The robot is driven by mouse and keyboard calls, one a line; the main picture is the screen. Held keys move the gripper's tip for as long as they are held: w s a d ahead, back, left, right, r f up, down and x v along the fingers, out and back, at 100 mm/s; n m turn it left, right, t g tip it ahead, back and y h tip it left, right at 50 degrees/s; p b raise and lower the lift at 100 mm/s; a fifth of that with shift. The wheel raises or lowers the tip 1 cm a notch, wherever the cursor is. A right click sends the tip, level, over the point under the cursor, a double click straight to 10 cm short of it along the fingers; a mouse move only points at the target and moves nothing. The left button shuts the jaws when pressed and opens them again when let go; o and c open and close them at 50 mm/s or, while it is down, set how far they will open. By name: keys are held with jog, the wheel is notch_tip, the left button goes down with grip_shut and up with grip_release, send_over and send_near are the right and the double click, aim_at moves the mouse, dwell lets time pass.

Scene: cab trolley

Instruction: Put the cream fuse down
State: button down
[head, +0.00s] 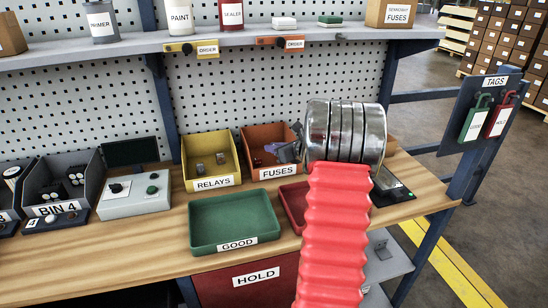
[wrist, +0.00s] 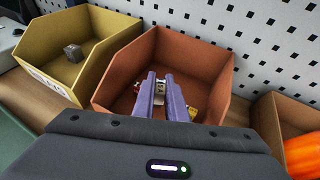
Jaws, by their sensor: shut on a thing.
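My gripper (head: 284,152) is at the orange-brown bin labelled FUSES (head: 277,173). In the wrist view its two purple fingers (wrist: 160,84) point down into the same bin (wrist: 205,62). They are shut on a small pale thing, the cream fuse (wrist: 158,86), which shows only in part between the fingertips. I cannot tell whether it touches the bin floor. Small yellow and red pieces (wrist: 193,113) lie in the bin beside the fingers, partly hidden by them. In the head view my arm and gripper cover the bin's right side.
A yellow RELAYS bin (head: 212,183) with small grey blocks stands left of the FUSES bin. An empty green GOOD tray (head: 236,222) lies in front. A red tray (head: 292,203) is partly behind my arm. The perforated back panel (wrist: 270,30) rises close behind.

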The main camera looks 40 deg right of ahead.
jog(key=shift+f, duration=0.15)
jog(key=shift+s+f, duration=0.1)
jog(key=shift+f, duration=1.75)
jog(key=shift+f, duration=0.6)
